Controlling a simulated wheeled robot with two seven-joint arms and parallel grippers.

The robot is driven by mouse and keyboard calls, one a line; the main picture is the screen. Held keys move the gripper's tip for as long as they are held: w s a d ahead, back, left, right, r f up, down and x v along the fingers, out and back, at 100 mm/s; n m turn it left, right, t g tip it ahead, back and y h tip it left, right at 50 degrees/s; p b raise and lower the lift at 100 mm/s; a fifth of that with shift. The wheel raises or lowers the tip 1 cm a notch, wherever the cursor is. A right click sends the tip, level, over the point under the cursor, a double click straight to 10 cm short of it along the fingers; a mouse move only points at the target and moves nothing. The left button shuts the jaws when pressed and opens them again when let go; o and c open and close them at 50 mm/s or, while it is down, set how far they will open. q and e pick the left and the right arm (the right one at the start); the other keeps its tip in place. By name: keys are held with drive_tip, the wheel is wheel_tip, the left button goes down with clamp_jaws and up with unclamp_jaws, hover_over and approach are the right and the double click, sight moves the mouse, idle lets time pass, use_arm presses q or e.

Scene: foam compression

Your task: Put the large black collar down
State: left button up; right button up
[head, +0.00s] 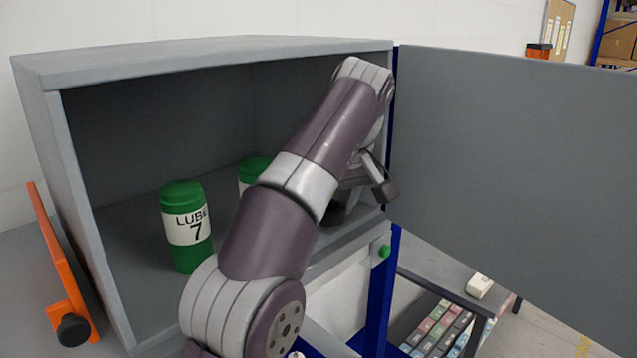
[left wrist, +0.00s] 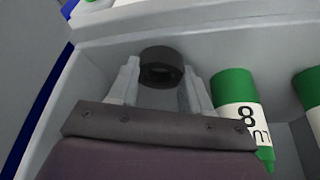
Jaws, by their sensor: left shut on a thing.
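The large black collar (left wrist: 161,54) is a thick dark ring, seen between the fingertips of my left gripper (left wrist: 160,75) in the left wrist view. The gripper is shut on it, inside the grey cabinet (head: 215,48). In the head view my left gripper (head: 370,182) is at the cabinet's right front, mostly hidden behind my arm. A dark round shape (head: 335,213) shows low beside it, partly hidden. I cannot tell whether the collar touches the cabinet floor. My right gripper is not in view.
A green bottle labelled LUBE 7 (head: 187,228) stands inside the cabinet, with another green bottle (head: 252,168) behind my arm. A bottle marked 8 (left wrist: 240,112) is close right of the gripper. The cabinet door (head: 520,170) stands open at right.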

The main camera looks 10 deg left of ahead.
use_arm(q)
drive_tip(key=w, duration=0.1)
drive_tip(key=w+a+p, duration=0.1)
drive_tip(key=w+p, duration=0.1)
drive_tip(key=shift+w+a+f, duration=0.2)
drive_tip(key=shift+w+a, duration=0.15)
drive_tip(key=shift+a, duration=0.05)
drive_tip(key=shift+s+f, duration=0.15)
drive_tip(key=shift+s, duration=0.1)
drive_tip(key=shift+s+a, duration=0.15)
drive_tip(key=shift+s, duration=0.2)
drive_tip(key=shift+w, duration=0.1)
drive_tip(key=o, duration=0.8)
drive_tip(key=shift+w+f, duration=0.15)
drive_tip(key=o, duration=0.3)
drive_tip(key=shift+w, duration=0.2)
drive_tip(key=shift+o, duration=0.2)
drive_tip(key=shift+s+r, duration=0.3)
drive_tip(key=shift+r, duration=0.25)
drive_tip(key=s+d+b, duration=0.3)
drive_tip(key=s, duration=0.1)
drive_tip(key=shift+d+f+b, duration=0.15)
drive_tip(key=shift+f+b, duration=0.1)
drive_tip(key=shift+b, duration=0.15)
drive_tip(key=s+d+b, duration=0.1)
drive_tip(key=s+d, duration=0.2)
drive_tip(key=s, duration=0.3)
drive_tip(key=shift+d+r+b, duration=0.35)
drive_tip(key=shift+d+r, duration=0.05)
drive_tip(key=shift+r, duration=0.05)
